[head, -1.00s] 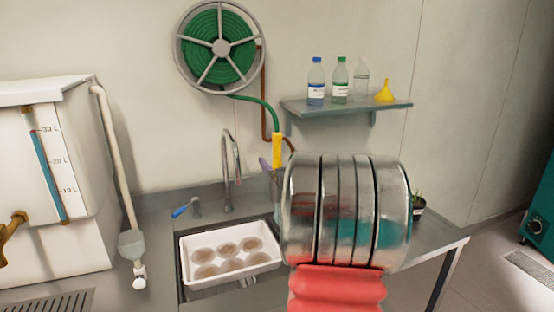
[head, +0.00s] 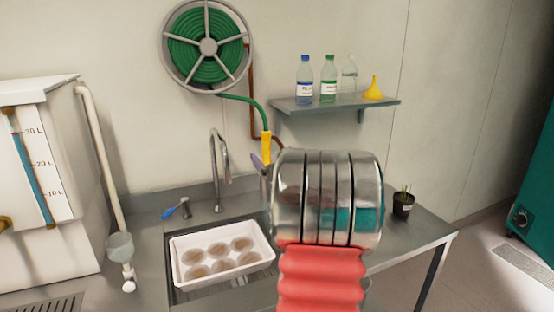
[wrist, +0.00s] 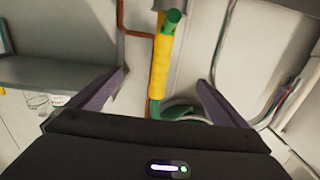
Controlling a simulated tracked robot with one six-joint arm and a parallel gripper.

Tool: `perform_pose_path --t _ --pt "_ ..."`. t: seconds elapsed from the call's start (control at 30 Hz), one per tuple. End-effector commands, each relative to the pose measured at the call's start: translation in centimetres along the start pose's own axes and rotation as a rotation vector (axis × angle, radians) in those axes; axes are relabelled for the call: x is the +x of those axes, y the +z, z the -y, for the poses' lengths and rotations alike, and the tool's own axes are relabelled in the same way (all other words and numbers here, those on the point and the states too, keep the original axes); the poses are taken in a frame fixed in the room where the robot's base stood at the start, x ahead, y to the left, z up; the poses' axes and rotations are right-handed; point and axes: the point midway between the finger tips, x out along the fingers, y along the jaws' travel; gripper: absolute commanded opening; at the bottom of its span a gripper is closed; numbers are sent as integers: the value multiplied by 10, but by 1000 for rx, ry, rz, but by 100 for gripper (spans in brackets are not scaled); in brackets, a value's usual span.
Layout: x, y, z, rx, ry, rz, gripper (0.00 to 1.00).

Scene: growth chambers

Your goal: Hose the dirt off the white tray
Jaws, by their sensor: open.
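The white tray (head: 206,236) sits in the sink basin in the head view, with several round brown dirt patches on its floor. The yellow hose handle (head: 266,148) hangs by the wall on a green hose, right of the tap. In the wrist view the yellow handle (wrist: 160,65) stands between the two dark purple fingers of my gripper (wrist: 162,80), with a gap on each side. The gripper is open. In the head view my metal wrist hides most of it; only a purple finger shows beside the handle.
The green hose reel (head: 208,46) is on the wall above. A shelf (head: 335,106) holds bottles and a yellow funnel. The tap (head: 217,170) rises behind the sink. A water tank (head: 45,180) is at left.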

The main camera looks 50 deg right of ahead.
Motion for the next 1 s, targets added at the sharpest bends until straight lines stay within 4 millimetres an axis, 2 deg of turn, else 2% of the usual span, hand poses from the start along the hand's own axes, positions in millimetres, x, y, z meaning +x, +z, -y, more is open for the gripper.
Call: perform_pose_path --t 1.0 --pt "70 0 -2 -1 1 0 97"
